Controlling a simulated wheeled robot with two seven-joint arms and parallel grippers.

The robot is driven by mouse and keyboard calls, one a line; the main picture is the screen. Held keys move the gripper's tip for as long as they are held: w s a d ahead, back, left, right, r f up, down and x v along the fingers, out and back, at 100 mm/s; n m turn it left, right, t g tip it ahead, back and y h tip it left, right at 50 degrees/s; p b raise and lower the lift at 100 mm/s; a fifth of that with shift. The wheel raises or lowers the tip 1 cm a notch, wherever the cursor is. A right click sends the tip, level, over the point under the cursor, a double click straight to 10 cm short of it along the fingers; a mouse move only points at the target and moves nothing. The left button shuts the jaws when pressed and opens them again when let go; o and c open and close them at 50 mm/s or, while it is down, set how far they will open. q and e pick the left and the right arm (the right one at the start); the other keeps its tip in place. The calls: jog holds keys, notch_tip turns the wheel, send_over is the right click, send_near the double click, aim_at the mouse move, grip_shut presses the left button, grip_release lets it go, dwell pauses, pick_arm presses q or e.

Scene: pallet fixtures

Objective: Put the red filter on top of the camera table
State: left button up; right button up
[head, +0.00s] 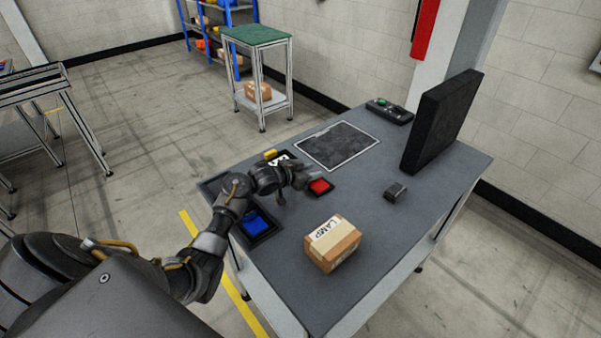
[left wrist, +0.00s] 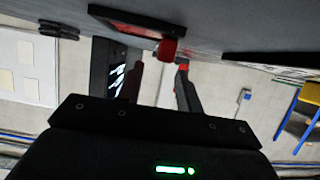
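The red filter (head: 319,186) is a small red piece on a dark square base on the grey worktable (head: 385,245). My left gripper (head: 298,178) is just left of it in the head view. In the left wrist view, the fingers of my left gripper (left wrist: 160,72) stand apart with nothing clearly held between them. A red knob-like piece (left wrist: 168,48) shows just beyond the fingertips, beside a dark-edged red panel (left wrist: 135,25). I cannot tell whether the fingers touch it. Which table is the camera table is not marked. My right gripper is not in view.
A blue piece (head: 254,222) sits in a dark tray at the left edge. A labelled box (head: 332,244), a small dark block (head: 396,192), a black upright panel (head: 441,122) and a framed dark mat (head: 338,146) are on the worktable. A green-topped table (head: 257,36) stands behind, its top clear.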

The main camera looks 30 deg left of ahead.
pick_arm(q)
jog(key=v, duration=1.2)
jog(key=shift+r+b, duration=0.3)
jog(key=shift+r, duration=0.05)
jog(key=shift+f, duration=0.1)
